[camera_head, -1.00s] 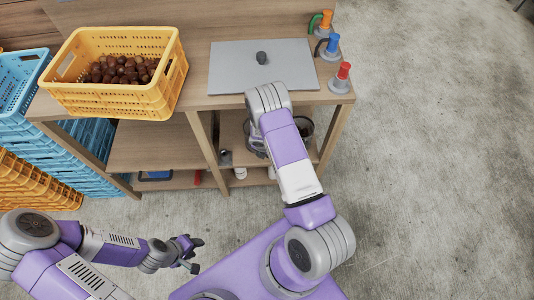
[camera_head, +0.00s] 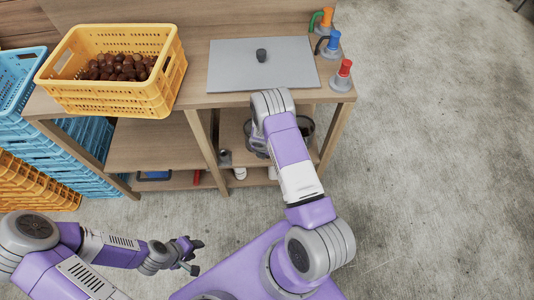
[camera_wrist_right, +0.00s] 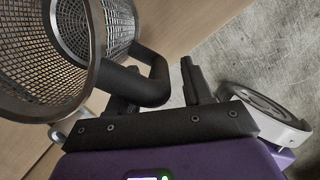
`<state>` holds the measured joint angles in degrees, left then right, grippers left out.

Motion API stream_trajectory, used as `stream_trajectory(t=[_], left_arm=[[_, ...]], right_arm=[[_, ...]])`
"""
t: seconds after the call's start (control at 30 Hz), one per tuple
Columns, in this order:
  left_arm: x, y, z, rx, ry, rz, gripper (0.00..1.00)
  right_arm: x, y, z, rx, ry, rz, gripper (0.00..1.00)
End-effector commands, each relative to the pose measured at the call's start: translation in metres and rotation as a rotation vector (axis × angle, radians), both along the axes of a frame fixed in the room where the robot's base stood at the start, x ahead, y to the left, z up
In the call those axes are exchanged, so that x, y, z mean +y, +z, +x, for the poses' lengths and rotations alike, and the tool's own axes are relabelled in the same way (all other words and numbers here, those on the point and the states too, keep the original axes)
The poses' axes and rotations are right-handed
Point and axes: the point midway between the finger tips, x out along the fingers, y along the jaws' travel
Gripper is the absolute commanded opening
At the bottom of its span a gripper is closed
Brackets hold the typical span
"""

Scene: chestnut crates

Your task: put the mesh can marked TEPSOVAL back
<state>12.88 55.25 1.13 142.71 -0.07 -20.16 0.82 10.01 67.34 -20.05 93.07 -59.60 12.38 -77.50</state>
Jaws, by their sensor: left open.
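A dark wire mesh can with a black loop handle fills the left of the right wrist view (camera_wrist_right: 45,60); no marking on it is readable. A dark round rim (camera_head: 307,128), probably of this can, shows beside my right arm on the shelf under the bench. In the right wrist view my right gripper (camera_wrist_right: 155,95) is at the can's handle, its fingers apart; a gap shows between the handle and the right finger. In the head view my right arm hides most of this gripper. My left gripper (camera_head: 190,256) is open and empty above the floor, away from the bench.
A yellow crate of chestnuts (camera_head: 110,97) and a grey plate with a dark knob (camera_head: 235,70) are on the bench top (camera_head: 195,85). Red, blue and green-and-orange handled tools (camera_head: 341,78) line its right edge. Blue crates (camera_head: 60,150) stand left. Floor at right is clear.

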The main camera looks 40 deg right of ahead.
Motion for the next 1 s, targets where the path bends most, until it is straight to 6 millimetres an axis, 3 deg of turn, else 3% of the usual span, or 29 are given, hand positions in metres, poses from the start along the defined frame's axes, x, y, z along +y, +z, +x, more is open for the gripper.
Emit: stream_trajectory(t=[0.27, 0.7, 0.87, 1.0], left_arm=[[0.0, 0.004, 0.0, 0.0, 0.0, 0.0, 0.43], [0.0, 0.036, 0.0, 0.0, 0.0, 0.0, 0.43], [0.0, 0.041, 0.0, 0.0, 0.0, 0.0, 0.43], [0.0, 0.041, 0.0, 0.0, 0.0, 0.0, 0.43]], right_arm=[[0.002, 0.011, 0.0, -0.001, 0.0, 0.0, 0.5], [0.02, 0.097, -0.008, -0.002, 0.0, 0.0, 0.5], [0.024, 0.113, -0.01, -0.001, -0.001, 0.001, 0.5], [0.036, 0.112, -0.02, 0.0, -0.071, 0.044, 0.5]])
